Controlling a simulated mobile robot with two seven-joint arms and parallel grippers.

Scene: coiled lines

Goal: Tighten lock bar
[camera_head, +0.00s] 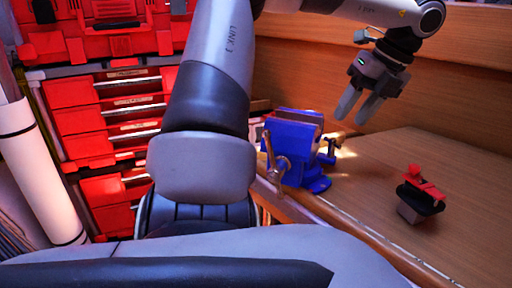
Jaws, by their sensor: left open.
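A blue bench vise (292,135) stands on the wooden workbench (365,190), close to its front edge. A metal bar (279,172) hangs at the vise's front left. Another small metal bar (331,150) sticks out at its right side. I cannot tell which of them is the lock bar, or how tight either is. My left gripper (351,118) is up and to the right of the vise, fingers apart and pointing down. It is empty and touches neither bar. My right gripper is not in view.
A red and black object (421,192) with a grey base lies on the bench at the right. A wooden wall (300,75) rises behind the bench. Red tool drawers (85,120) and a white roll (30,170) stand at the left. The bench between vise and red object is clear.

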